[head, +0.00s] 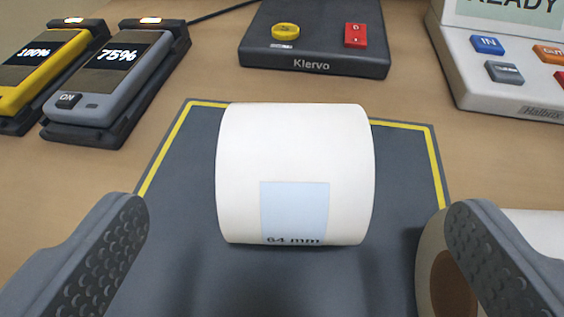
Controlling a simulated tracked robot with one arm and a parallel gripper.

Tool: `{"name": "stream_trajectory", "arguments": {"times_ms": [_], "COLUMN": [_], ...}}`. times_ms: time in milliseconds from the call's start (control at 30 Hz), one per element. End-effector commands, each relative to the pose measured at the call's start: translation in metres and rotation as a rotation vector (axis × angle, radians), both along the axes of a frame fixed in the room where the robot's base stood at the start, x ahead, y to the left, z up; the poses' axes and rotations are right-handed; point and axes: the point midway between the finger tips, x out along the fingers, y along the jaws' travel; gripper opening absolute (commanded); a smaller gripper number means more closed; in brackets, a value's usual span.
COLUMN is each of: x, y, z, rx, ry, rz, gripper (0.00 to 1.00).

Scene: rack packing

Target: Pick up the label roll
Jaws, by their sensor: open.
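A white label roll (295,150) with a pale blue label reading "64 mm" lies on its side on a dark mat (180,215) with a yellow border line, in the middle of the head view. A second white roll (535,225) with a brown core lies at the lower right, partly hidden behind my gripper's right finger and cut off by the picture edge. My gripper (295,255) is open, with one finger at the lower left and one at the lower right. The "64 mm" roll lies ahead, between the finger lines. Nothing is between the fingertips.
A black Klervo box (312,65) with a yellow knob and a red switch stands behind the mat. A yellow device (40,75) showing 100% and a grey one (110,80) showing 75% sit in docks at the upper left. A white console (510,75) stands at the upper right.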

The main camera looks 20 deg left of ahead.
Motion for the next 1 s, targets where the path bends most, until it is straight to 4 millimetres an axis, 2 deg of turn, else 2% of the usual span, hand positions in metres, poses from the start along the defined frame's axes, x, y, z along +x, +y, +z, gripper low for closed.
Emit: {"name": "stream_trajectory", "arguments": {"times_ms": [300,667,1000], "x": [0.037,0.052,0.085], "y": [0.014,0.02,0.032], "z": [-0.018,-0.023,-0.042], "rx": [0.0,0.001,-0.001], "ry": [0.0,-0.002,0.0], "rz": [-0.001,-0.001,-0.002], "gripper": [0.95,0.95,0.95]}}
